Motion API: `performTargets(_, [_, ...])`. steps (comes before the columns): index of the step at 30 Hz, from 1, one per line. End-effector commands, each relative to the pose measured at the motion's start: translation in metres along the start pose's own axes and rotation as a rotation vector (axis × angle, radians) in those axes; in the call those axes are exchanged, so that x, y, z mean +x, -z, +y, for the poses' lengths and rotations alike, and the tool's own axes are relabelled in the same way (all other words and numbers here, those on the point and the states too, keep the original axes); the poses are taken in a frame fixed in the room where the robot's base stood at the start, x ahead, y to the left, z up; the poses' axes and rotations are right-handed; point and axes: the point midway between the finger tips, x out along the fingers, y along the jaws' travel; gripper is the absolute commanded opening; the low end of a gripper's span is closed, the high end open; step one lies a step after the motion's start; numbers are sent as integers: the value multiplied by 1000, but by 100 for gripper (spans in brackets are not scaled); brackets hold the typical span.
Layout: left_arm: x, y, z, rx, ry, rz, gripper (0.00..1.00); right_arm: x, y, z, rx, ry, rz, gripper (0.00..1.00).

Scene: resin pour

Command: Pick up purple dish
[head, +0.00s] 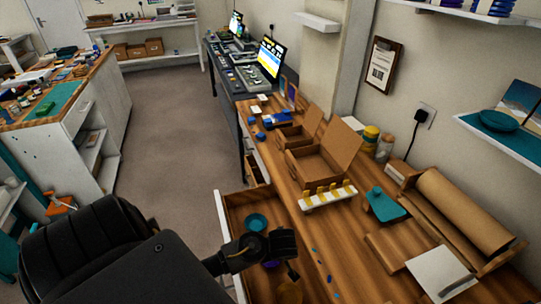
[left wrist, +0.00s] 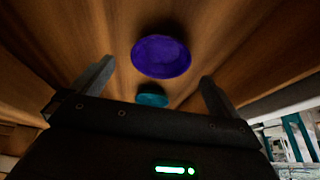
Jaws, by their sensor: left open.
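The purple dish (left wrist: 161,56) lies in the open wooden drawer, in front of my left gripper (left wrist: 157,72) in the left wrist view. The gripper's two fingers are apart, with nothing between them touching the dish as far as I can tell. In the head view my left arm reaches over the drawer (head: 232,215) and hides most of the purple dish (head: 270,264). A teal dish (head: 256,222) lies farther back in the drawer; it also shows in the left wrist view (left wrist: 152,100). My right gripper is not in view.
The wooden worktop (head: 350,245) runs right of the drawer. On it stand an open cardboard box (head: 318,165), a yellow-and-white striped rack (head: 327,196), a teal-topped item (head: 385,205) and a brown paper roll (head: 462,212). Drawer walls surround the dishes.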

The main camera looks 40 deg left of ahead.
Motion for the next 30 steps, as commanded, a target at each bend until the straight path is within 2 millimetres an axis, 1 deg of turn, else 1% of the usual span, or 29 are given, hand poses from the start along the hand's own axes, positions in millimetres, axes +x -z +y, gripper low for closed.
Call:
performTargets(4, [22, 2, -2, 3, 4, 2, 100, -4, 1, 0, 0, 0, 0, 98])
performTargets(6, [34, 2, -2, 2, 3, 2, 100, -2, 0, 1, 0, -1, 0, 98])
performTargets(9, [43, 2, -2, 2, 2, 2, 100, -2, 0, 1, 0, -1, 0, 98])
performTargets(12, [46, 2, -2, 1, 1, 1, 100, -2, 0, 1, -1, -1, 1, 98])
performTargets(17, [46, 1, -2, 1, 0, 0, 100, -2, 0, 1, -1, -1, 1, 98])
performTargets(18, [46, 1, -2, 1, 0, 0, 99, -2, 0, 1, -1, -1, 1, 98])
performTargets(28, [46, 1, -2, 1, 1, 0, 56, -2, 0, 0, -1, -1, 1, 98])
performTargets(29, [46, 1, -2, 1, 1, 0, 52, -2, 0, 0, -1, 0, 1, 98])
performTargets(30, [46, 1, -2, 1, 0, 0, 52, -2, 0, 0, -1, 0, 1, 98])
